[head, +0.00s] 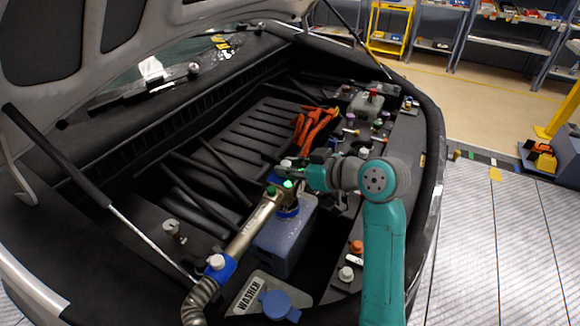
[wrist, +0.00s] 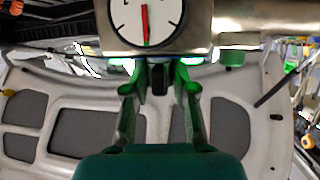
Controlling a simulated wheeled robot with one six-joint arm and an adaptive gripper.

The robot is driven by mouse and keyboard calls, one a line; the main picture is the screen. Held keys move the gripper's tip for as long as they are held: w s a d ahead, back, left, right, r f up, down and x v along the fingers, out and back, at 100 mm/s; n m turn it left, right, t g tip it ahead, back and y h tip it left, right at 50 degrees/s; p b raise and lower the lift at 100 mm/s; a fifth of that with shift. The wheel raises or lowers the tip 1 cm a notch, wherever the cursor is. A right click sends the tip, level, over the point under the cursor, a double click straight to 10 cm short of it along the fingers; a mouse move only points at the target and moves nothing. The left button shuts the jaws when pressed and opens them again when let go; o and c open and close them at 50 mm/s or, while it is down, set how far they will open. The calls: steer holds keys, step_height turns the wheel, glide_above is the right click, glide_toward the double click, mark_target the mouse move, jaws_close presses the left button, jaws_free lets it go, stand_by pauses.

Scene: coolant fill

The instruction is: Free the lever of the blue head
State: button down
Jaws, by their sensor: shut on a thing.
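The head is a metal tube fitting (head: 262,217) with a blue collar (head: 288,211) over the bluish coolant tank (head: 285,243).
A flexible metal hose (head: 196,298) joins the fitting's lower end at a blue elbow (head: 228,268). The blue washer cap (head: 277,305) is in front. Orange cables (head: 316,125) lie behind my gripper. The open hood (head: 70,35) and its strut (head: 150,240) are at left.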

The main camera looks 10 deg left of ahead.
steer(key=shift+s+a+m+t+h, duration=0.15)
steer(key=shift+m+t+h, duration=0.65)
steer(key=shift+m+t, duration=0.15)
steer(key=m+t+h, duration=0.2)
steer(key=m, duration=0.1)
steer(key=m+t+h, duration=0.1)
steer(key=shift+s+a+m+h, duration=0.15)
steer(key=shift+a+m+h, duration=0.1)
steer(key=shift+h, duration=0.15)
steer(key=m+t+h, duration=0.1)
steer(key=m+h, duration=0.4)
steer(key=shift+a+t+h, duration=0.15)
steer(key=shift+t+h, duration=0.15)
steer(key=shift+t, duration=0.05)
steer(key=shift+h, duration=0.3)
steer(key=c, duration=0.9)
jaws_free()
steer(key=shift+c, duration=0.2)
